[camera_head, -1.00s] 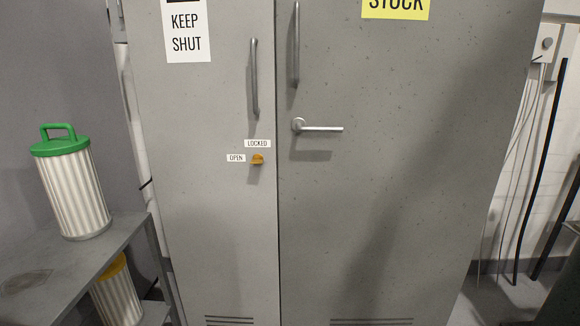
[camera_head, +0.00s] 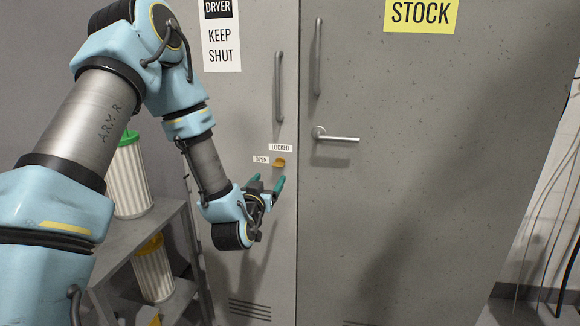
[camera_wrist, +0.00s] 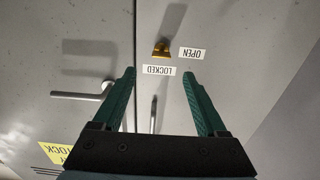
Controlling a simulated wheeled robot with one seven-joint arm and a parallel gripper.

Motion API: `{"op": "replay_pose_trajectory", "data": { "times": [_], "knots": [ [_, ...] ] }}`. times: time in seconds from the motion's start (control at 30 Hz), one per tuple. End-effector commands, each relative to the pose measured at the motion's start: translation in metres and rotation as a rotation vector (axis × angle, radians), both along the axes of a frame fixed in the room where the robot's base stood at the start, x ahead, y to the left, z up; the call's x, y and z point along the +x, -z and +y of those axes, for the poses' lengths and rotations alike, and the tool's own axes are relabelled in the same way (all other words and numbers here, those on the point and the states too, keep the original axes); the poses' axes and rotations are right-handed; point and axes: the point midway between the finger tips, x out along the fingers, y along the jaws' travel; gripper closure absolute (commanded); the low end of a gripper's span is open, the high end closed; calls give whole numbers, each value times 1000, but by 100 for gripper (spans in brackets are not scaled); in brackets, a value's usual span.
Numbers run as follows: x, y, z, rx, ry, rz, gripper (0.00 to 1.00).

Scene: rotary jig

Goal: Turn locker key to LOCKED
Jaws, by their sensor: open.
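The brass-yellow locker key (camera_head: 279,162) sits in the left grey door, just below the LOCKED label (camera_head: 280,148) and right of the OPEN label (camera_head: 261,160). In the wrist view the key (camera_wrist: 161,48) shows upside down, beyond the fingertips, with the LOCKED label (camera_wrist: 159,70) and OPEN label (camera_wrist: 192,53) beside it. My gripper (camera_head: 266,183) is just below the key in the head view, its green fingers apart and empty. In the wrist view my gripper (camera_wrist: 158,75) spreads to both sides of the LOCKED label, not touching the key.
A lever handle (camera_head: 337,137) sticks out from the right door, right of the key. Vertical pull handles (camera_head: 280,87) rise above. A shelf (camera_head: 165,222) with ribbed canisters (camera_head: 131,180) stands at the left, behind my arm. The lower doors are clear.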

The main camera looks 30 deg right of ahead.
Motion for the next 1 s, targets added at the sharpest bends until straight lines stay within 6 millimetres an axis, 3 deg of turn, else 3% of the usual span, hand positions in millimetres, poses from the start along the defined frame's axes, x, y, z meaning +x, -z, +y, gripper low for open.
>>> {"op": "replay_pose_trajectory", "data": {
  "times": [0.5,0.93,1.0],
  "knots": [
    [63,-2,-58,0,0,1,25],
    [70,0,-65,1,0,1,25],
    [70,0,-65,1,0,1,32]
  ]
}}
